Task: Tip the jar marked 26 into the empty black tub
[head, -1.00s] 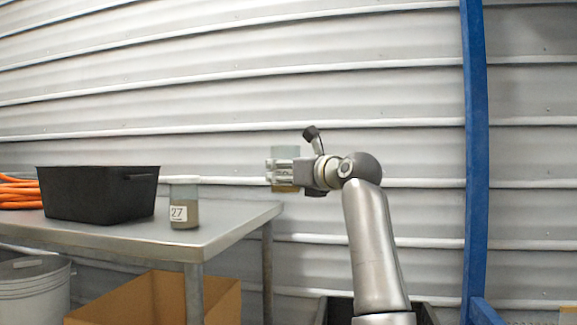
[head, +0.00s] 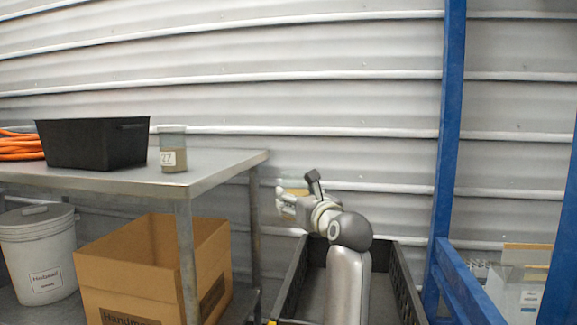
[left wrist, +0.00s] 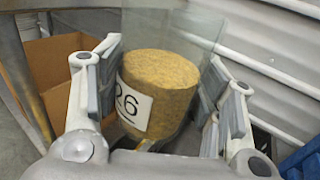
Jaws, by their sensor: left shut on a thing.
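The jar marked 26 (left wrist: 160,90) is clear glass with yellow-brown material inside and a white label. My left gripper (left wrist: 165,100) is shut around its sides in the left wrist view. In the head view my left gripper (head: 284,204) is right of the steel table, below its top. Only a bit of the jar (head: 297,190) shows there, so its tilt is hard to tell. A black tub (head: 95,145) stands on the table; its inside is hidden. My right gripper is not in view.
A jar marked 27 (head: 173,150) stands on the steel table (head: 215,165) near the tub. Below are a cardboard box (head: 130,270) and a white bucket (head: 38,245). A black crate (head: 405,285) and blue posts (head: 450,130) are at right.

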